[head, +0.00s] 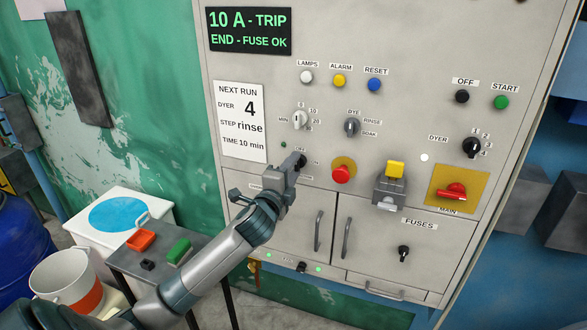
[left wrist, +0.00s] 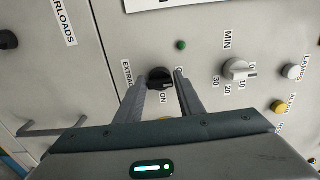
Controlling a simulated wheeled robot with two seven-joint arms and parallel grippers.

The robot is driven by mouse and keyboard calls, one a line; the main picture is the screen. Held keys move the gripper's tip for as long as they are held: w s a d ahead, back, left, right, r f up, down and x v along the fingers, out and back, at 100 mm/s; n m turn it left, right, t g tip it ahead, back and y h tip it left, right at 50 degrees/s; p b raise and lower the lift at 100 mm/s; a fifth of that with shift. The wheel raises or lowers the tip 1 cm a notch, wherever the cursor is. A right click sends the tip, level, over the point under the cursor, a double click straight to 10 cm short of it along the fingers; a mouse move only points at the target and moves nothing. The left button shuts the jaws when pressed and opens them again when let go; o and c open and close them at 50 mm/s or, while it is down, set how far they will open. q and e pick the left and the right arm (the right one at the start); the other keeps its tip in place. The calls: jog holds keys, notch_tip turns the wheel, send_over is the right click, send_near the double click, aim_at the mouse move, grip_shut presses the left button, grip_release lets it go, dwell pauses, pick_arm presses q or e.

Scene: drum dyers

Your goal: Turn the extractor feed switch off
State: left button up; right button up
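The extractor feed switch is a small black rotary knob on the grey panel (head: 370,60). In the left wrist view the knob (left wrist: 160,78) sits beside a partly hidden EXTRAC… label, with ON lettered next to it. Which mark it points at is hard to tell. My left gripper (head: 297,164) is at the panel front and hides most of the knob in the head view. In the left wrist view its two fingers (left wrist: 161,80) are apart, one on each side of the knob. Whether they touch it is unclear. My right gripper is not in view.
A red push button (head: 341,174) on a yellow disc, a grey block with a yellow top (head: 395,170) and the red MAIN switch (head: 453,191) are to the right. The MIN timer knob (head: 300,119) is above. Cabinet door handles (head: 318,230) stick out below.

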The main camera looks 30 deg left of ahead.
pick_arm(q)
jog(key=shift+o, duration=1.2)
jog(key=b+v, duration=0.1)
jog(key=v, duration=1.6)
jog(key=shift+s+b, duration=0.25)
jog(key=shift+b, duration=0.05)
jog(key=shift+a, duration=0.15)
